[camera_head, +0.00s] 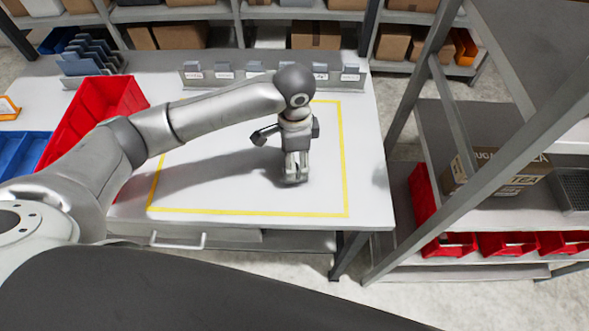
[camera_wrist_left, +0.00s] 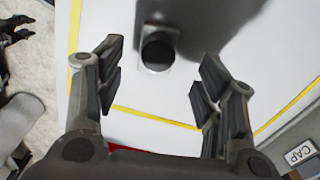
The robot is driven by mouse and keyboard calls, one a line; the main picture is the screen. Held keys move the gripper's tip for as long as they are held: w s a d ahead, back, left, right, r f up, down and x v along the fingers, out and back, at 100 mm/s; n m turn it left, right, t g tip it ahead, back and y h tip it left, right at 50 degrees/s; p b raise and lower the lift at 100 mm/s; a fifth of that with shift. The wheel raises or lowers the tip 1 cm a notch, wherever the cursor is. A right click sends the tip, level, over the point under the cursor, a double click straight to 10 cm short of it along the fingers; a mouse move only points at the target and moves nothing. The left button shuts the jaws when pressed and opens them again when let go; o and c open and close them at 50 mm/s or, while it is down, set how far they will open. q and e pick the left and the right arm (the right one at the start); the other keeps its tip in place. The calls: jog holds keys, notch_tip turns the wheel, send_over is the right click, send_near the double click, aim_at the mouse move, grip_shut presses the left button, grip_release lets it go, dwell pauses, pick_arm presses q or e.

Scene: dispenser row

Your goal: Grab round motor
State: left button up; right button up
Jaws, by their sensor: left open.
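The round motor (camera_wrist_left: 157,50) looks like a small light-grey block with a dark round top. In the left wrist view it stands on the white table, beyond my fingertips and roughly between their lines. My left gripper (camera_head: 296,176) points down over the table inside the yellow outline; it also shows in the left wrist view (camera_wrist_left: 158,82), with its fingers wide apart and nothing between them. In the head view the gripper and wrist hide the motor. A dark claw-like shape at the left wrist view's upper left may be my right gripper, but its jaw state is unclear.
A red bin (camera_head: 90,112) and blue bin (camera_head: 20,150) stand at the left. A labelled rack (camera_head: 222,78) lines the back. A metal shelf with a carton (camera_head: 498,172) and red bins (camera_head: 445,246) stands right.

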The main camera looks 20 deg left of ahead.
aim_at(297, 180)
pick_arm(q)
jog(key=shift+f, duration=0.45)
jog(key=f+p, duration=0.1)
jog(key=f, duration=0.2)
jog(key=shift+s+f+p, duration=0.2)
jog(key=shift+f+p, duration=0.05)
jog(key=shift+p, duration=0.1)
jog(key=shift+f, duration=0.4)
pick_arm(e)
jog(key=shift+w+r, duration=1)
jog(key=shift+w, duration=0.15)
pick_arm(q)
jog(key=c, duration=0.7)
jog(key=shift+w, duration=0.1)
jog(key=c, duration=0.5)
pick_arm(e)
jog(key=shift+s, duration=0.35)
